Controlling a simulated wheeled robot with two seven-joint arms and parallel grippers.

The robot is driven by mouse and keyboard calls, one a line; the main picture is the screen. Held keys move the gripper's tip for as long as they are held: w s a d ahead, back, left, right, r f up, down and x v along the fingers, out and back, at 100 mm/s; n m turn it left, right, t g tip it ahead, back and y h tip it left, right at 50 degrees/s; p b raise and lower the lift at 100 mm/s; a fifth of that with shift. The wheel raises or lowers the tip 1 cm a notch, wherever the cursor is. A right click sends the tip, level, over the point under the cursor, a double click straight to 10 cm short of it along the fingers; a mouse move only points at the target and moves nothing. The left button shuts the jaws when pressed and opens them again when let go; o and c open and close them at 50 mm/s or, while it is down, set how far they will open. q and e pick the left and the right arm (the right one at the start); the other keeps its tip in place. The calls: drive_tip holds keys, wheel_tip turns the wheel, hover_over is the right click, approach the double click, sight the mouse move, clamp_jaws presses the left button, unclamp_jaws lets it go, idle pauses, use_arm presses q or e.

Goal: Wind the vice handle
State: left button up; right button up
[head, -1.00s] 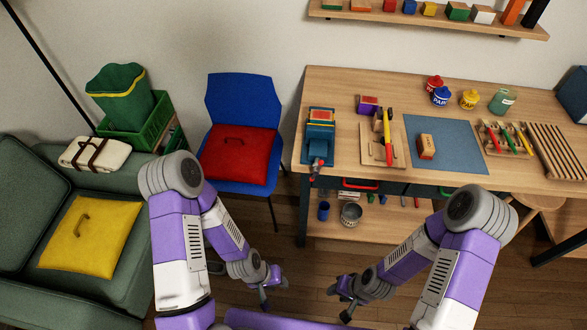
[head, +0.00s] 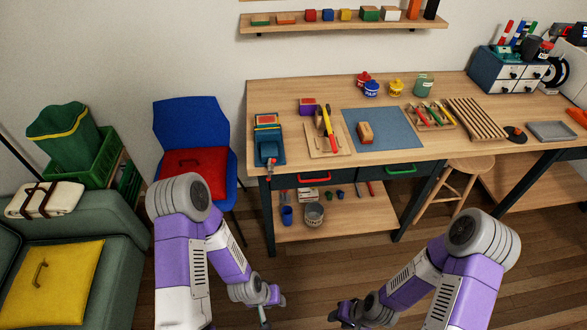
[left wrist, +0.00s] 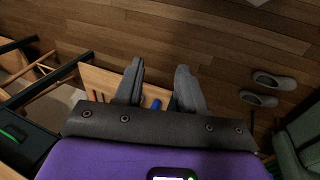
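The vice (head: 267,140) is a blue block at the left end of the wooden workbench, with a small handle (head: 271,163) in red and grey at its front edge. My left gripper (head: 266,312) is low in front of the bench, well below and apart from the vice. In the left wrist view my left gripper's two grey fingers (left wrist: 158,88) are spread apart with nothing held between them. My right gripper (head: 338,314) is low at the bottom of the head view, apart from the bench; its fingertips are too small to read. The vice does not show clearly in the left wrist view.
A blue chair (head: 192,128) with a red cushion stands just left of the bench. A green sofa (head: 108,215) is at far left. A stool (head: 456,185) stands under the bench's right part. The floor before the bench is clear. Grey slippers (left wrist: 265,90) lie on the floor.

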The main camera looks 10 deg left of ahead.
use_arm(q)
drive_tip(key=w+a+t+y+b, duration=0.2)
drive_tip(key=w+a+t+y, duration=0.15)
drive_tip(key=w, duration=0.65)
drive_tip(key=m+t+y+b, duration=0.2)
drive_tip(key=t+y+b, duration=0.25)
drive_tip(key=t, duration=0.85)
approach(272, 170)
drive_tip(key=w+p, duration=0.1)
drive_tip(key=w, duration=0.2)
drive_tip(key=shift+w+a+r, duration=0.2)
drive_tip(key=shift+w+a, duration=0.25)
drive_tip(key=shift+a, duration=0.1)
drive_tip(key=shift+g, duration=0.25)
drive_tip(key=b+x, duration=0.1)
drive_tip(key=x, duration=0.5)
drive_tip(key=shift+w+a, duration=0.1)
drive_tip(key=shift+w, duration=0.2)
clamp_jaws()
